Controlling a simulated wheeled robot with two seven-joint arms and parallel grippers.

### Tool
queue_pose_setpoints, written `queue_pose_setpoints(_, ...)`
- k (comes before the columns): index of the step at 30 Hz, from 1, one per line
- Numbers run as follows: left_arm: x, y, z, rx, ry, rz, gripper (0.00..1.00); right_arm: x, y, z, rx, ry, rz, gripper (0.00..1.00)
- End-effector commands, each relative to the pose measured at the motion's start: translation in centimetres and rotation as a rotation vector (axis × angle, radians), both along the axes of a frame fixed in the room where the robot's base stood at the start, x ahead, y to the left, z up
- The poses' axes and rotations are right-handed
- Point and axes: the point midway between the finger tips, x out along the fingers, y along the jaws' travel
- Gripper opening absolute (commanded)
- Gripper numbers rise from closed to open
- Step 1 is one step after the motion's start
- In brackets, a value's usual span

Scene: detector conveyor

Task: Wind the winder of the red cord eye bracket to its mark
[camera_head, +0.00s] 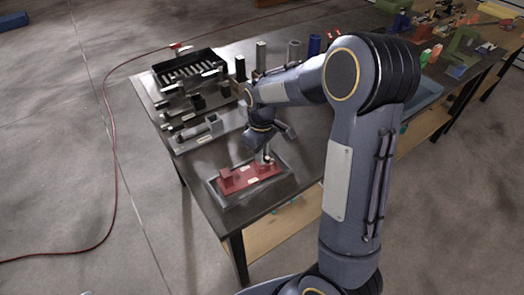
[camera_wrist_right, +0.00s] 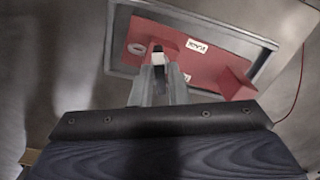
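The red cord eye bracket (camera_head: 240,180) lies flat in a grey-rimmed tray (camera_head: 223,203) at the table's near end. In the right wrist view the bracket (camera_wrist_right: 205,63) shows a round grey eye (camera_wrist_right: 138,49), red blocks and small white labels. My right gripper (camera_head: 265,156) points down over the bracket's right end. Its fingers (camera_wrist_right: 158,82) are close together around a small dark and pale piece, which looks like the winder (camera_wrist_right: 158,57). The fingers hide most of the winder. I cannot make out its mark. My left gripper is not in view.
A black rack (camera_head: 190,72) and several grey fixtures (camera_head: 200,130) stand farther back on the table (camera_head: 205,162). My right arm covers the table's middle. A red cord (camera_head: 115,170) runs over the floor at left.

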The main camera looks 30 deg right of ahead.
Motion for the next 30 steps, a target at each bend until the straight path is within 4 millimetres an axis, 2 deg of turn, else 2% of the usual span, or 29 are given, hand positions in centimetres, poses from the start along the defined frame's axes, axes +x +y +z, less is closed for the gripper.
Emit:
queue_pose_setpoints(1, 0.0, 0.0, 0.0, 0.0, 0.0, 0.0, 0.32, 0.0, 0.0, 0.0, 0.0, -0.001, 0.0, 0.21)
queue_pose_setpoints(3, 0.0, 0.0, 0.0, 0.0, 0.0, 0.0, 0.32, 0.0, 0.0, 0.0, 0.0, 0.0, 0.0, 0.3)
queue_pose_setpoints(4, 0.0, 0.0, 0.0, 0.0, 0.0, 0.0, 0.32, 0.0, 0.0, 0.0, 0.0, 0.0, 0.0, 0.32)
queue_pose_setpoints(14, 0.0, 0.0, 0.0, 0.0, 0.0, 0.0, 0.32, 0.1, 0.0, 0.5, 0.0, -0.002, 0.0, 0.32)
queue_pose_setpoints(24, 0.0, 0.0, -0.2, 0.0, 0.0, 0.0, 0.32, 0.1, 0.0, 6.0, 0.0, -0.005, 0.001, 0.32)
queue_pose_setpoints(30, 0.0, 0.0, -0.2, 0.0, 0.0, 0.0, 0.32, 0.0, 0.0, 7.7, -0.001, -0.001, 0.001, 0.32)
